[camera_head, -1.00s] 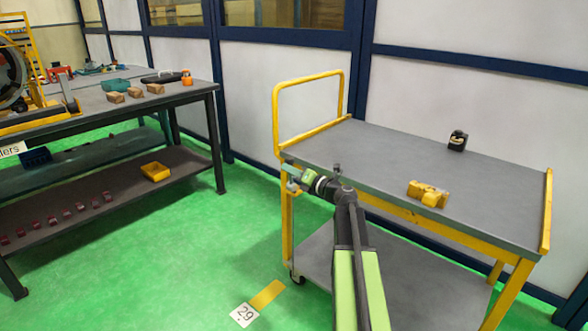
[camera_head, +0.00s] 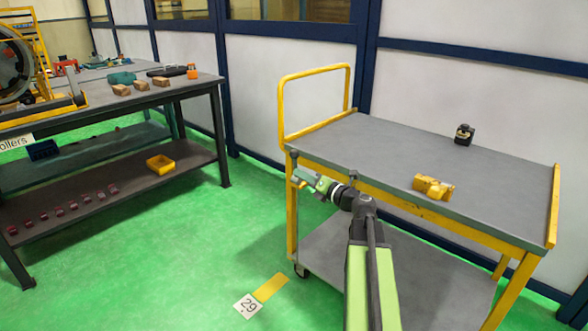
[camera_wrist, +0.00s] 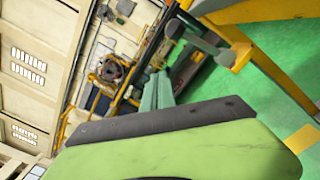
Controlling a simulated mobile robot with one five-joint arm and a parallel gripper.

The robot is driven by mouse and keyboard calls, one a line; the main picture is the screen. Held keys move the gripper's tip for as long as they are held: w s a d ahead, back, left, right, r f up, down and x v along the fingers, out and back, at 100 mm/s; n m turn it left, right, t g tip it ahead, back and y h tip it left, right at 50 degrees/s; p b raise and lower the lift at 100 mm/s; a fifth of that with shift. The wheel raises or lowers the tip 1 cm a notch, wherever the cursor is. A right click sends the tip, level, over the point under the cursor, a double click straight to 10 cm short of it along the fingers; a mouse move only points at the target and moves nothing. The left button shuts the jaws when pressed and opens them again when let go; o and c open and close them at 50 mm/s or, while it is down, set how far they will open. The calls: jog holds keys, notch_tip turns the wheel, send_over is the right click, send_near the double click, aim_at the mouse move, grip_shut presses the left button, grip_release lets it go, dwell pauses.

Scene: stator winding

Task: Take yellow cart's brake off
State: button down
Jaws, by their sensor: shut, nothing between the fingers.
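The yellow cart (camera_head: 400,158) has a grey top and stands at the right in the head view. A grey lever-like part with a dark end (camera_head: 293,156) shows at its left front corner, probably the brake handle. It appears as a grey bar (camera_wrist: 203,44) beside the cart's yellow frame in the wrist view. My gripper (camera_head: 300,178) is shut and empty, just below the cart top's edge by the corner post. In the wrist view the closed pale green fingers (camera_wrist: 157,92) lie beside the grey bar, seemingly apart from it. Whether the two touch is unclear.
A yellow block (camera_head: 433,187) and a small black object (camera_head: 464,134) lie on the cart top. A dark workbench (camera_head: 130,98) stands at the left, with a yellow bin (camera_head: 160,164) on its lower shelf. Green floor with a yellow mark (camera_head: 270,287) lies open between them.

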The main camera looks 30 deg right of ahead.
jog(key=v, duration=0.3)
jog(key=shift+s+a, duration=0.1)
jog(key=shift+s, duration=0.05)
jog(key=shift+a, duration=0.1)
